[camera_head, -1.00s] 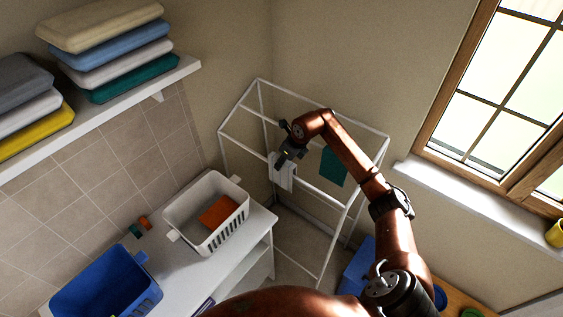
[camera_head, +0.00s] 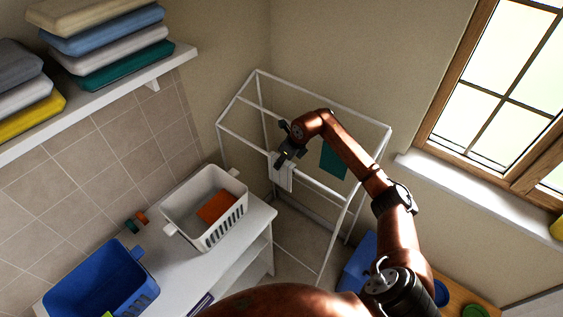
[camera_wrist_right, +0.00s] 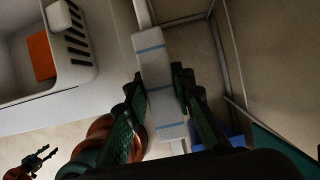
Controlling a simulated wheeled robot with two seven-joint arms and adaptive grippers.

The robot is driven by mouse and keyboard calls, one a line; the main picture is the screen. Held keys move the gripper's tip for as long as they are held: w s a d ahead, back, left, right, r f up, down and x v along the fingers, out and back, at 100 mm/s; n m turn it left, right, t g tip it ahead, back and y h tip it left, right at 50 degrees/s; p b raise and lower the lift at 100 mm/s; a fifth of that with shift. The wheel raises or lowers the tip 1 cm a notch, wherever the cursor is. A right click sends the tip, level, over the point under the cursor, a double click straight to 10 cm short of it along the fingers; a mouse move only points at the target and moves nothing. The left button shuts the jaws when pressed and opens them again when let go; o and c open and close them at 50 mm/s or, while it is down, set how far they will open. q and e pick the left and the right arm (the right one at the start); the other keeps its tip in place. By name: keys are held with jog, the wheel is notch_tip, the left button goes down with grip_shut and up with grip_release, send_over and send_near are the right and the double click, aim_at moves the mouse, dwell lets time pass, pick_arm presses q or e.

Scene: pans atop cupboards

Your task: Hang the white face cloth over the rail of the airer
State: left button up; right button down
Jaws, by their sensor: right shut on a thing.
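The white face cloth (camera_head: 281,176) hangs down at the near rail (camera_head: 243,134) of the white airer. In the right wrist view the cloth (camera_wrist_right: 160,82) shows blue stripes and lies across the line of the rail (camera_wrist_right: 143,14); whether it hangs down on both sides is hard to tell. My right gripper (camera_head: 284,158) is at the top of the cloth, shut on it; its dark fingers (camera_wrist_right: 160,105) flank the cloth in the wrist view. My left gripper (camera_wrist_right: 44,158) shows small at the lower left of the wrist view, fingers apart and empty.
A teal cloth (camera_head: 333,163) hangs on another airer rail to the right. A white basket (camera_head: 229,222) with an orange cloth and a blue basket (camera_head: 95,285) stand on the white unit at left. A shelf (camera_head: 120,94) holds folded towels. A window is at right.

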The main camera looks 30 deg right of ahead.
jog(key=c, duration=1.6)
grip_release()
jog(key=v, duration=1.2)
jog(key=shift+w, duration=0.1)
